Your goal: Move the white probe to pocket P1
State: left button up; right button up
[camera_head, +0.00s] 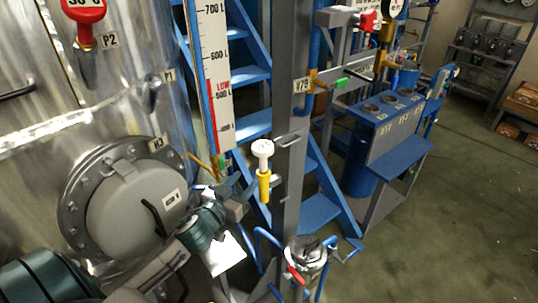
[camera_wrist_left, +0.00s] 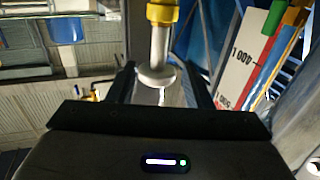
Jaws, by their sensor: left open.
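The white probe (camera_head: 263,149) has a round white head and a short stem. It stands upright in a yellow holder (camera_head: 264,187) beside the grey post. My left gripper (camera_head: 250,190) reaches in from the lower left, close to the holder; its fingertips are hard to make out there. In the left wrist view the gripper (camera_wrist_left: 160,82) is open, with the probe's white disc (camera_wrist_left: 157,76) appearing between its fingers; contact cannot be told. Pocket P1 (camera_head: 153,92) is a small fitting on the steel tank, left of its P1 label. My right gripper is not in view.
A red probe (camera_head: 84,12) sits at pocket P2 on the tank. A round hatch (camera_head: 125,205) bulges from the tank below P1. A tall level gauge (camera_head: 216,75), blue stairs (camera_head: 318,212) and the grey post (camera_head: 290,100) stand close around the probe. Floor at right is clear.

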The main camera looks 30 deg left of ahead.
aim_at(261, 163)
pick_arm(q)
jog(key=w+p, duration=0.1)
jog(key=w, duration=0.1)
jog(key=w+p, duration=0.2)
jog(key=w, duration=0.1)
jog(key=shift+w+r, duration=0.25)
jog(key=shift+w, duration=0.05)
jog(key=shift+w+p, duration=0.75)
jog(key=shift+w, duration=0.45)
jog(key=shift+w+f, duration=0.1)
jog(key=shift+w, duration=0.35)
jog(key=shift+c, duration=0.4)
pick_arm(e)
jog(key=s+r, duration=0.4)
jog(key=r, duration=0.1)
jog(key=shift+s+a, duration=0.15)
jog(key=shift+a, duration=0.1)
